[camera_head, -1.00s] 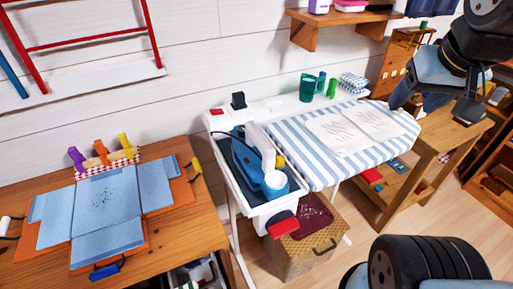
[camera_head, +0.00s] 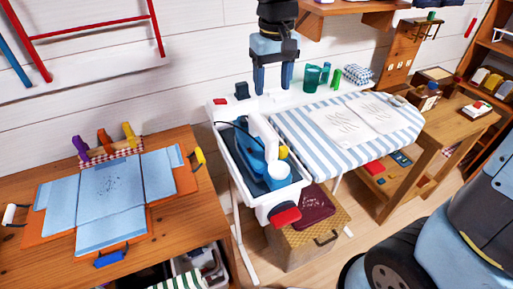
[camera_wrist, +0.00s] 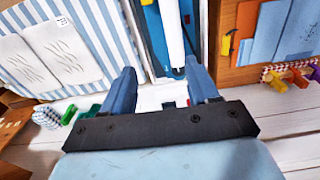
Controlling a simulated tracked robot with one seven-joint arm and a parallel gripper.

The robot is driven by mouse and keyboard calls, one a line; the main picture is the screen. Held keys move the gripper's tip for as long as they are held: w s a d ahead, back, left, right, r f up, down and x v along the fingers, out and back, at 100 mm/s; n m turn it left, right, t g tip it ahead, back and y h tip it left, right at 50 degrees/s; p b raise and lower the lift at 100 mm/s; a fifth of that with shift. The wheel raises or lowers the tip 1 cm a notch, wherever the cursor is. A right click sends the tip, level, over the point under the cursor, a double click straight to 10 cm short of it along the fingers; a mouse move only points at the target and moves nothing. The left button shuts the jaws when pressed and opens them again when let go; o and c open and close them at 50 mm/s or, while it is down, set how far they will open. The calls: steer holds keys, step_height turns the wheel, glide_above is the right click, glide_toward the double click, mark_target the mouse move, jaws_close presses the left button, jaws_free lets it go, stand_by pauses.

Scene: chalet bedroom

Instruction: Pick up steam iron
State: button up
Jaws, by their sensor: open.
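The blue steam iron (camera_head: 246,156) lies in the white tray (camera_head: 231,166) at the left end of the ironing board, partly hidden by a white upright part. A blue piece with a long white bar (camera_wrist: 172,35) shows at the top of the wrist view; I cannot tell whether the blue is the iron. My gripper (camera_head: 272,84) is open and empty, fingers pointing down, above the back of the tray and apart from the iron. In the wrist view its two blue fingers (camera_wrist: 162,82) are spread wide.
The striped ironing board (camera_head: 300,135) extends right, with papers on it. A green mug (camera_head: 312,77) stands at its back edge. A wooden table (camera_head: 190,225) with blue cloth is at left. A wicker box (camera_head: 292,250) sits below the tray. A shelf (camera_head: 345,18) is on the wall.

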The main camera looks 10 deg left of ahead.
mark_target(259, 130)
steer(key=a+f, duration=0.1)
steer(key=a, duration=0.1)
steer(key=shift+s+a+f, duration=0.15)
steer(key=shift+a+f, duration=0.15)
steer(key=shift+f, duration=0.1)
step_height(259, 130, down, 13)
steer(key=shift+f, duration=0.1)
stand_by(0.3)
steer(key=shift+c, duration=0.2)
steer(key=shift+n, duration=0.3)
jaws_close()
steer(key=shift+a, duration=0.1)
stand_by(0.7)
